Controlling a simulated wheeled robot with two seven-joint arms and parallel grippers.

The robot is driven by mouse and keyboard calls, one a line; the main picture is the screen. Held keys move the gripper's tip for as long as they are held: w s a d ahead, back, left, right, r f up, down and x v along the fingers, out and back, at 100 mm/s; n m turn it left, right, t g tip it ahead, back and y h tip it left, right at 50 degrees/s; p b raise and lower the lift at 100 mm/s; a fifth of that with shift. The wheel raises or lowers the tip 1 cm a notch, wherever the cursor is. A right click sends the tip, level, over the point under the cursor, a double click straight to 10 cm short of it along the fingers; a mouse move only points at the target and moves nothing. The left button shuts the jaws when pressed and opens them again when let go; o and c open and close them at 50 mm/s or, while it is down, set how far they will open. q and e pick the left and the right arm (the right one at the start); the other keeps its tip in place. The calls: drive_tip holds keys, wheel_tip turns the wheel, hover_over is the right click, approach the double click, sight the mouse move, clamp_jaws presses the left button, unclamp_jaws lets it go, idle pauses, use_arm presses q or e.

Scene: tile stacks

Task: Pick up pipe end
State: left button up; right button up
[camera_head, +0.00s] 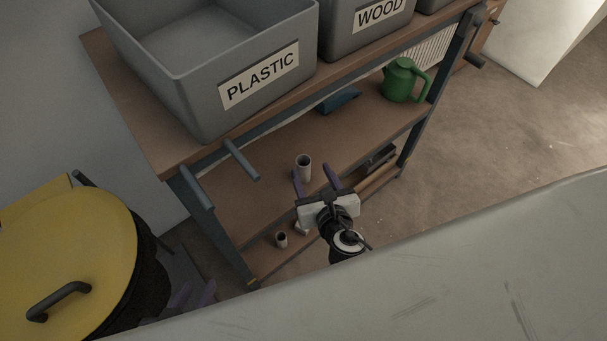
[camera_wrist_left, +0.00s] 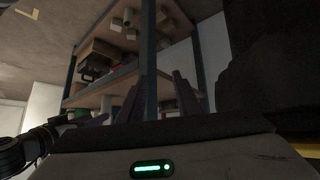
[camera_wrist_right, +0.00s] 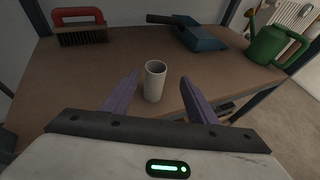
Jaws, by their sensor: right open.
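A light grey, hollow cylindrical pipe end (camera_head: 303,170) stands upright on the middle shelf. My right gripper (camera_head: 315,177) is open in front of it. In the right wrist view the pipe end (camera_wrist_right: 154,84) stands between the lines of the two purple fingers (camera_wrist_right: 160,80), nearer the left one; I cannot tell whether its base is between the tips. My left gripper (camera_head: 194,294) is low beside the yellow-lidded bin, partly hidden by the pale surface in front. Its fingers (camera_wrist_left: 156,88) are apart in the left wrist view, with nothing seen between them.
A smaller cylinder (camera_head: 281,240) stands on the lower shelf. A green watering can (camera_head: 402,81), a blue dustpan (camera_wrist_right: 201,37) and a red-handled brush (camera_wrist_right: 81,33) share the middle shelf. Grey PLASTIC (camera_head: 225,75) and WOOD (camera_head: 350,35) bins stand above. A yellow-lidded bin (camera_head: 75,250) is at left.

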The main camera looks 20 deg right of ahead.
sight(308, 167)
drive_tip(key=b+x, duration=0.1)
drive_tip(key=x, duration=0.3)
drive_tip(key=shift+w, duration=0.3)
drive_tip(key=x, duration=0.1)
drive_tip(key=b+x, duration=0.1)
drive_tip(key=x, duration=0.1)
drive_tip(key=b+x, duration=0.1)
drive_tip(key=x, duration=0.1)
drive_tip(key=shift+a+f, duration=0.2)
drive_tip(key=shift+a, duration=0.2)
drive_tip(key=shift+w, duration=0.1)
